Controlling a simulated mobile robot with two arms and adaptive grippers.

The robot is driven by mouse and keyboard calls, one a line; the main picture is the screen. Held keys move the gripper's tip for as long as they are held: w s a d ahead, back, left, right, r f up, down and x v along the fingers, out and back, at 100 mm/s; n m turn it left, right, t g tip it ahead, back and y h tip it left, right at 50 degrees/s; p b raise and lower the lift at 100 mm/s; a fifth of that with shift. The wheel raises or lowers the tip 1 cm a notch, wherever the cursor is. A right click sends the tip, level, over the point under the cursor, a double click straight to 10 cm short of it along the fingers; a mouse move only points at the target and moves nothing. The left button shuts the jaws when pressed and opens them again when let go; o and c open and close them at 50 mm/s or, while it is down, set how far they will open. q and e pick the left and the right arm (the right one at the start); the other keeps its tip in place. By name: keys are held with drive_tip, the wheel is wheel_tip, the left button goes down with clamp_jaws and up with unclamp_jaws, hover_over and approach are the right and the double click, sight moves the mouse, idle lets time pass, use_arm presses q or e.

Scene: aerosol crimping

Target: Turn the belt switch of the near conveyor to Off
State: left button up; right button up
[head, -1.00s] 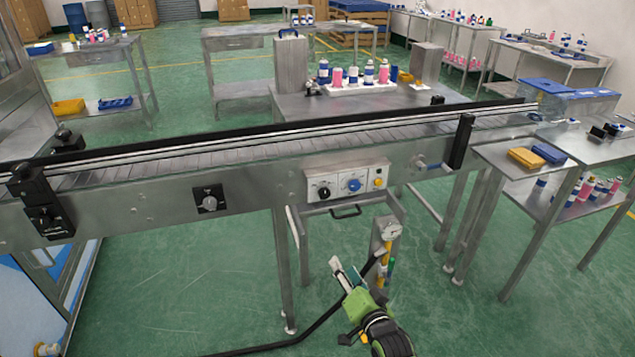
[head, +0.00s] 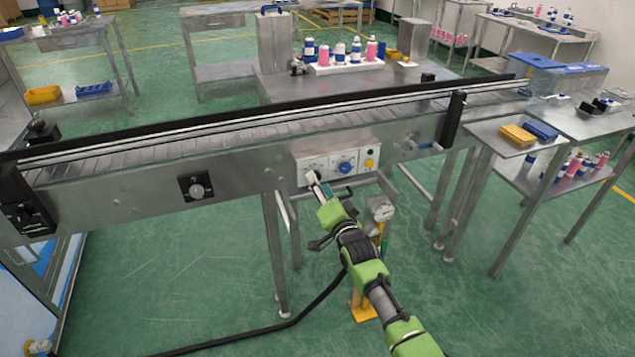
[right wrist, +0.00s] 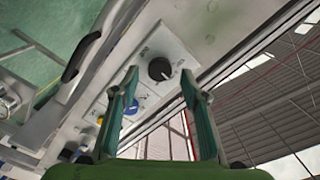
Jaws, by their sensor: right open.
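The near conveyor (head: 130,182) crosses the head view, with a pale control panel (head: 358,155) on its front side. In the right wrist view the panel carries a black rotary knob (right wrist: 159,68) with a white pointer mark, and a blue knob (right wrist: 132,107). The blue knob also shows in the head view (head: 346,167); the black one is largely hidden there by my gripper. My right gripper (head: 317,181) is open at the panel's left part. In the right wrist view its fingertips (right wrist: 159,78) lie on either side of the black knob; contact cannot be told. My left gripper is out of view.
A yellow button (head: 369,163) sits at the panel's right end. Another dark square fitting with a round knob (head: 196,187) is further left on the conveyor side. A side table (head: 490,137) is at the right.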

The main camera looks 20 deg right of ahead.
drive_tip(key=shift+w, duration=1.15)
drive_tip(key=shift+c, duration=0.4)
drive_tip(key=c, duration=1)
drive_tip(key=shift+n, duration=0.3)
drive_tip(key=shift+f+n, duration=0.1)
drive_tip(key=shift+n, duration=4.5)
drive_tip(key=o, duration=1.1)
